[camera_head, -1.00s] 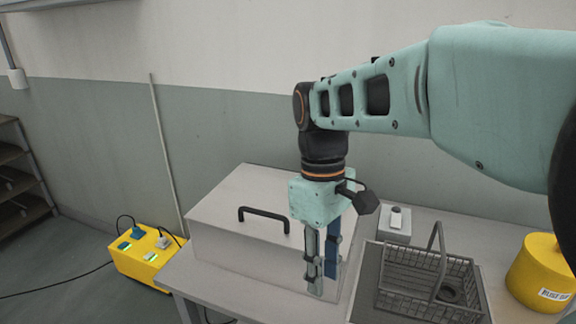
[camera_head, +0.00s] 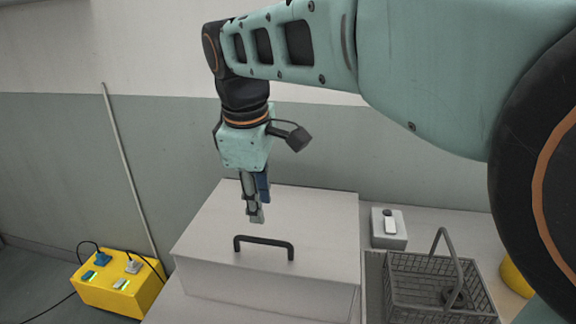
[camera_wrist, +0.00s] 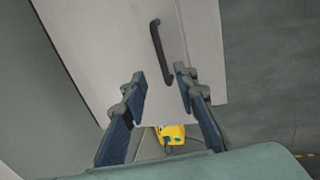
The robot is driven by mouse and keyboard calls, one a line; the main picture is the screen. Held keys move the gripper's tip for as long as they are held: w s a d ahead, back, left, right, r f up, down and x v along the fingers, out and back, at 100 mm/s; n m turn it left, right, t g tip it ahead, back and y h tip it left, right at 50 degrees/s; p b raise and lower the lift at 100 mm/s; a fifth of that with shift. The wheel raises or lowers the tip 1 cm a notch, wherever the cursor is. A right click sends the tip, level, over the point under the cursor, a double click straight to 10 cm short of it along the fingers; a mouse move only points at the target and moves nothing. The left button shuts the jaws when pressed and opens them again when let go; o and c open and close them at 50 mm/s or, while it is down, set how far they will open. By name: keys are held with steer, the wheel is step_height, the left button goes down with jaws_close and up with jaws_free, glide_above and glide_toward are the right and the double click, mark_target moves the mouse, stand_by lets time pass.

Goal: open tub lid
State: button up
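The tub (camera_head: 265,290) is a light grey box on the table, with its flat lid (camera_head: 310,215) shut on top. A black bar handle (camera_head: 264,242) stands near the lid's front edge; it also shows in the wrist view (camera_wrist: 159,46). My gripper (camera_head: 257,218) points down above the lid, behind and slightly left of the handle's middle in the head view. In the wrist view my gripper (camera_wrist: 162,78) has its two blue-padded fingers apart with nothing between them. The handle lies beyond the fingertips, untouched.
A wire basket (camera_head: 400,290) with a raised handle stands right of the tub. A small grey-white device (camera_head: 388,230) sits behind it. A yellow container (camera_head: 515,278) is at the far right. A yellow power box (camera_head: 118,290) with cables stands at the left.

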mark_target(266, 240)
steer(key=f, duration=0.3)
steer(key=w+f+b, duration=0.1)
steer(key=f, duration=0.2)
steer(key=w+f, duration=0.1)
steer(key=f, duration=0.3)
steer(key=shift+d, duration=0.2)
steer(key=shift+c, duration=0.4)
jaws_close()
